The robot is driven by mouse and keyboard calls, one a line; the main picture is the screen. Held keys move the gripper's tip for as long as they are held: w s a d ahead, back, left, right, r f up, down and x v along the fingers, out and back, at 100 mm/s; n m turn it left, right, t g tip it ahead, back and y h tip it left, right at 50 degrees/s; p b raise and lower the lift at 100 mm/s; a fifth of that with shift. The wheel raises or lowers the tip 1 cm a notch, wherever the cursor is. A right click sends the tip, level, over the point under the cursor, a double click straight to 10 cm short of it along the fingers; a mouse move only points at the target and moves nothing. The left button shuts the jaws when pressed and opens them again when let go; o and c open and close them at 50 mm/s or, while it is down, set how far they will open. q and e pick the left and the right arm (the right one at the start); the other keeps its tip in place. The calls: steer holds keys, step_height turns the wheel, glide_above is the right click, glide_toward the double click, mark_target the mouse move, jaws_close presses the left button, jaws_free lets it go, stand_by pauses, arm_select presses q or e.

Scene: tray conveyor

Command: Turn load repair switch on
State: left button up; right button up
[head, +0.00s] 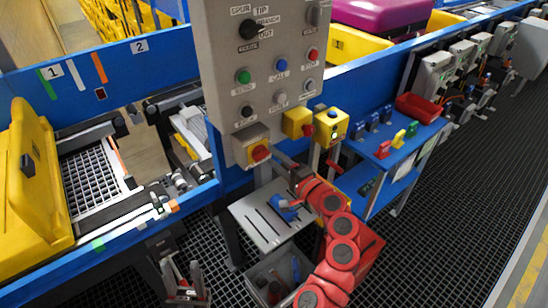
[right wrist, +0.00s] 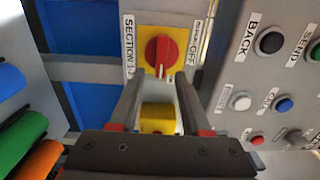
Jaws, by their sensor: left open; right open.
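A grey control panel (head: 258,70) with several buttons and rotary knobs stands in the head view's middle. No label reading "load repair" is legible. A red rotary switch (head: 259,152) on a yellow box sits at the panel's lower edge. The right wrist view shows a red rotary switch (right wrist: 160,52) on a yellow plate, with a "SECTION" label on its left. My right gripper (head: 281,160) is open, close to this switch; its fingers (right wrist: 158,98) point towards the yellow plate and appear apart from the knob. My left gripper (head: 186,278) is open and empty, low in the head view.
Two more yellow boxes (head: 331,127) stand right of the switch. A blue table (head: 372,158) with a red bin (head: 418,107) lies further right. A blue conveyor rail (head: 110,235) runs at left, with a yellow tray (head: 30,200). The grated floor at right (head: 450,210) is clear.

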steer(key=b+v, duration=0.2)
steer(key=v, duration=1.4)
steer(key=shift+s+d, duration=0.1)
steer(key=shift+d, duration=0.05)
